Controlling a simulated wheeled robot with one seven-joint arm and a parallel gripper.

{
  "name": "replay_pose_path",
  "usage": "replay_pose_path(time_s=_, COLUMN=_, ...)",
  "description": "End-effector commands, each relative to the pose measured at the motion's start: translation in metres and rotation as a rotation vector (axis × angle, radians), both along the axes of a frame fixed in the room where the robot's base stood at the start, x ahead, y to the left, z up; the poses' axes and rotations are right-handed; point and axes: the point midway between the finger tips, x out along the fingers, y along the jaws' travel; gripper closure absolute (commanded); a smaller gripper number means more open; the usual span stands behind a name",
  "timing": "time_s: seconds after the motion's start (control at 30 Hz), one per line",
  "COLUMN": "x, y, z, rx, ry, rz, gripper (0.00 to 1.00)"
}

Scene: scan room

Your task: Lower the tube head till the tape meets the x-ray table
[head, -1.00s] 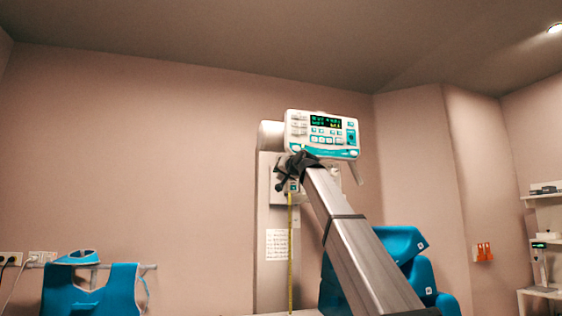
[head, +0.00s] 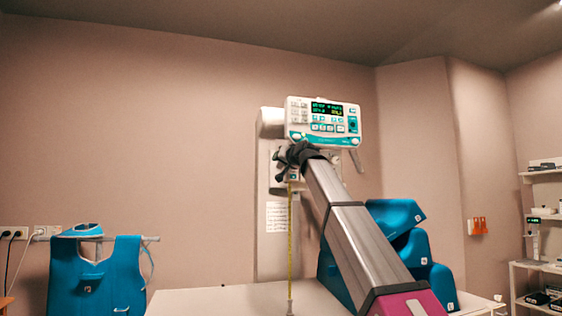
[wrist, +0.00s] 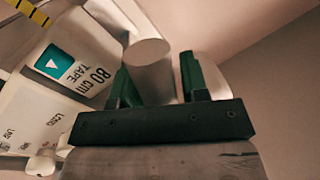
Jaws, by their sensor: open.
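The tube head (head: 323,122), white and teal with a lit display and buttons, is on a pale upright column. A yellow tape (head: 290,235) hangs from it with a pale end piece low down, in front of the white x-ray table (head: 215,302). I cannot tell whether the end touches the table. My gripper (head: 290,160) is at the tube head's lower left. In the wrist view my gripper (wrist: 157,82) is open, its green-padded fingers either side of a pale round bar (wrist: 151,55). A label (wrist: 75,62) there reads "80 cm TAPE".
Blue cushions (head: 405,240) are stacked behind my arm at the right. A blue apron (head: 95,275) hangs on a wall rail at the left. Shelves (head: 540,225) with equipment stand at the far right. The visible left part of the table is clear.

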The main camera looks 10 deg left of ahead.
Motion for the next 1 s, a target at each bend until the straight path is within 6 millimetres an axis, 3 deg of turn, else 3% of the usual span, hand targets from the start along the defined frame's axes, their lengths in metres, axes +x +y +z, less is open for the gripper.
replay_pose_path(time_s=0.27, x=-0.024, y=-0.022, z=-0.002, rx=0.000, ry=0.000, rz=0.000, gripper=0.59)
replay_pose_path(time_s=0.63, x=-0.071, y=-0.067, z=-0.002, rx=0.001, ry=-0.001, rz=-0.001, gripper=0.59)
replay_pose_path(time_s=1.0, x=-0.077, y=-0.073, z=0.000, rx=0.000, ry=0.000, rz=0.000, gripper=0.59)
